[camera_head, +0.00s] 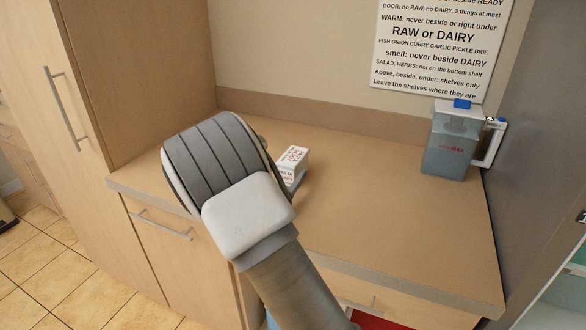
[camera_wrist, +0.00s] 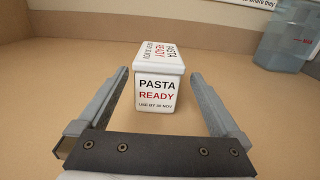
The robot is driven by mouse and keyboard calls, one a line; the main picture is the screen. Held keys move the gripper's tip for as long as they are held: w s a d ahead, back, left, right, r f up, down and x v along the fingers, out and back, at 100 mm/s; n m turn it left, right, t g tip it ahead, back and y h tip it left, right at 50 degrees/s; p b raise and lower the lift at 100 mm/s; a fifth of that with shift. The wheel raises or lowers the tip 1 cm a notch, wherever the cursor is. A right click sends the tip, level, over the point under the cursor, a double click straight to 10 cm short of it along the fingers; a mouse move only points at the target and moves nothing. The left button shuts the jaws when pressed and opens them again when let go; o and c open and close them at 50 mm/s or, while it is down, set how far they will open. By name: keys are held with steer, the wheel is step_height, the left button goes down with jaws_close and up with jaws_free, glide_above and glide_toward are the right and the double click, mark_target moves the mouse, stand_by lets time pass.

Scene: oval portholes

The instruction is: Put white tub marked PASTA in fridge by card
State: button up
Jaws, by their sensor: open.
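The white tub marked PASTA (camera_wrist: 158,92) stands upright on the counter, with PASTA READY and USE BY 30 NOV on its front and similar words on its lid. In the head view the tub (camera_head: 292,158) is partly hidden behind my arm. My gripper (camera_wrist: 158,93) is open, with one finger on each side of the tub and a gap at both sides. The card (camera_head: 440,45) hangs on the wall at the upper right, its top cut off; it lists rules on RAW, DAIRY, WARM and smell.
A clear jug (camera_head: 452,143) with a blue lid knob and white handle stands at the counter's back right. A grey panel (camera_head: 535,120) rises beyond the counter's right edge, with a pale green interior (camera_head: 570,290) partly in view. The counter (camera_head: 400,220) is clear around the tub.

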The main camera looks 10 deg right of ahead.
steer(key=shift+f+b+x, duration=0.2)
steer(key=shift+x, duration=1.3)
steer(key=shift+f+b+x, duration=0.15)
steer(key=shift+f+x, duration=0.05)
steer(key=shift+x, duration=1.35)
steer(key=shift+a, duration=0.1)
steer(key=shift+c, duration=0.3)
steer(key=c, duration=1.4)
jaws_close()
steer(key=shift+r, duration=0.1)
